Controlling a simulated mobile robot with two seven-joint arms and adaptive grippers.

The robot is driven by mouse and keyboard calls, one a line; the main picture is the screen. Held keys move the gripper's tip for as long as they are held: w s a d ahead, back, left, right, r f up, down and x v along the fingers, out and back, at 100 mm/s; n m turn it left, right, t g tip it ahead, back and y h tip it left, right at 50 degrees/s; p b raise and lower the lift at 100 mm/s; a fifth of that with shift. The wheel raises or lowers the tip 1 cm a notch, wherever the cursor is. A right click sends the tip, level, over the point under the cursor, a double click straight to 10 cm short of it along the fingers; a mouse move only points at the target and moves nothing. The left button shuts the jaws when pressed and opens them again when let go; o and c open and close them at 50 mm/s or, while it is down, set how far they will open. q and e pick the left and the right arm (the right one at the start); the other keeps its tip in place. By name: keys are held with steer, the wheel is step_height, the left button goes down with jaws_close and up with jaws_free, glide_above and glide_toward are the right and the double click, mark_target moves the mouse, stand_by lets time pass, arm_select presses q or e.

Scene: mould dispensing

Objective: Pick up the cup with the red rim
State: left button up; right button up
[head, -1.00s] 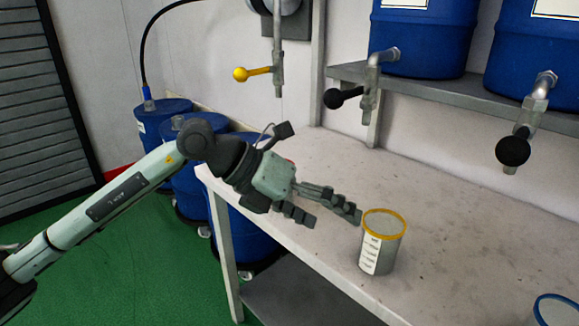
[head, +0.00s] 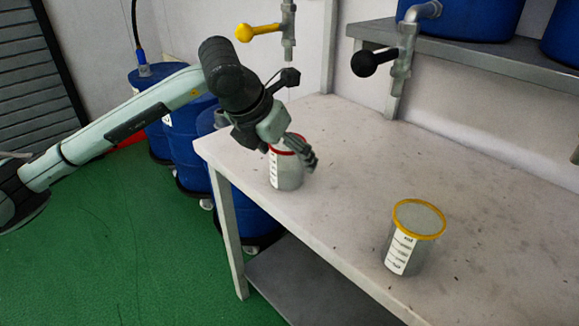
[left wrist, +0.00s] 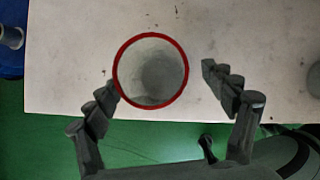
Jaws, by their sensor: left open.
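The cup with the red rim (head: 286,172) stands upright on the table near its left end, partly hidden by my left gripper in the head view. In the left wrist view, I look down into this cup (left wrist: 151,70), which looks empty. My left gripper (head: 300,150) is open at the cup. In the left wrist view its fingers (left wrist: 162,95) are spread, with the cup between and ahead of the tips. The cup is nearer the left finger; I cannot tell whether they touch. My right gripper is not in view.
A yellow-rimmed cup (head: 412,238) stands on the table (head: 350,165) to the right. Taps with a yellow handle (head: 258,32) and a black handle (head: 374,62) hang above the back. Blue drums (head: 185,140) stand left of the table. The table's middle is clear.

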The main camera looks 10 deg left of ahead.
arm_select(q)
steer(key=x, duration=0.2)
steer(key=shift+w+f, duration=0.15)
steer(key=shift+f, duration=0.05)
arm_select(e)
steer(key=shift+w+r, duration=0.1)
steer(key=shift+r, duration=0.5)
arm_select(q)
steer(key=c, duration=1.1)
steer(key=shift+r, duration=0.15)
